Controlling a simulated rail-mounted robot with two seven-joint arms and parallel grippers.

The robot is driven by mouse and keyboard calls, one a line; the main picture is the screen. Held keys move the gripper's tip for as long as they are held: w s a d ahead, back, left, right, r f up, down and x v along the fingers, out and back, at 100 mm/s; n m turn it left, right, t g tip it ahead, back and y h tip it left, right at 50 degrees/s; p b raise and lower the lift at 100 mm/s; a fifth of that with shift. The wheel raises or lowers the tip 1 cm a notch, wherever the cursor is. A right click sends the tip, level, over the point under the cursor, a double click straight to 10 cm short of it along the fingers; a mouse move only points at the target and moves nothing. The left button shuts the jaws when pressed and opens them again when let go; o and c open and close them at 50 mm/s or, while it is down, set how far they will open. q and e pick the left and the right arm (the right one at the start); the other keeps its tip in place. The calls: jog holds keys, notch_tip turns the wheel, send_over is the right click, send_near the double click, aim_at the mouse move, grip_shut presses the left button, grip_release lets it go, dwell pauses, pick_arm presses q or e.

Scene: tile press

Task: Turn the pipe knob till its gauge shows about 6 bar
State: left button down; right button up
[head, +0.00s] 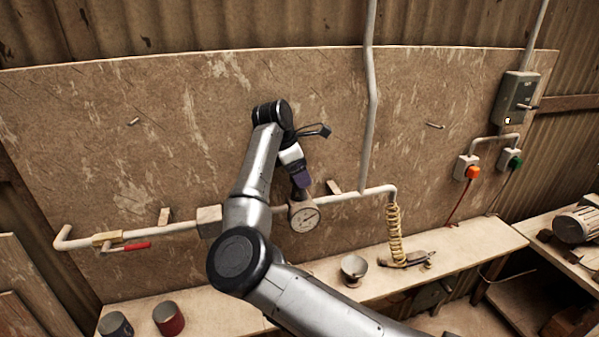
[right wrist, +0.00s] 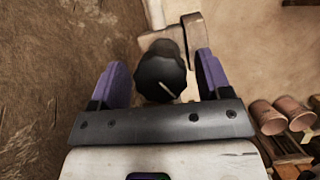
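The round white gauge (head: 304,217) hangs on the pipe (head: 345,197) in the head view; its needle is too small to read. In the right wrist view the black ribbed pipe knob (right wrist: 161,72), with a pale pointer line, sits between the two purple fingers of my right gripper (right wrist: 161,65). The fingers are apart, with a gap on each side of the knob. In the head view my right gripper (head: 303,180) is just above the gauge, and the knob is hidden there. My left gripper is in neither view.
A red-handled valve (head: 135,246) is on the pipe at left. A coiled yellow hose (head: 394,235) hangs at right above the bench (head: 460,250). A metal cup (head: 354,267) and two cans, one red (head: 169,318), stand on the bench. Orange and green plugs are on the wall.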

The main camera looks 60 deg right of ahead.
jog(key=shift+o, duration=0.2)
jog(key=shift+w+a+r, duration=0.1)
jog(key=shift+w+r, duration=0.05)
jog(key=shift+r, duration=0.3)
jog(key=v, duration=1.3)
jog(key=shift+a+f, duration=0.1)
